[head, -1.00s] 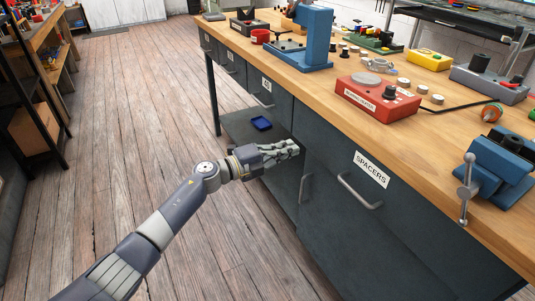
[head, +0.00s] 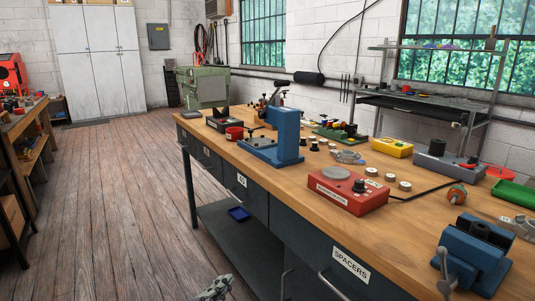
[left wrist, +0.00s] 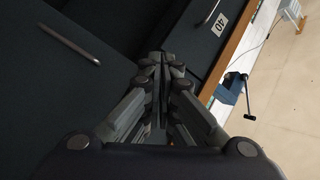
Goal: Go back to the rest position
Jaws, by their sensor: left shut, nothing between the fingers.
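My left gripper (head: 215,289) shows only in part at the bottom edge of the head view, in front of the bench's dark drawers. In the left wrist view its fingers (left wrist: 165,65) are closed together with nothing between them. The fingers are beside dark drawer fronts, and a handle (left wrist: 68,40) shows at the upper left. My right gripper is in neither view.
A wooden workbench (head: 305,188) fills the right side, with a SPACERS drawer (head: 350,266), a red box device (head: 347,192), a blue press (head: 287,135) and a blue vise (head: 474,255). A blue tray (head: 239,214) sits on the lower shelf. The plank floor (head: 100,200) at left is clear.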

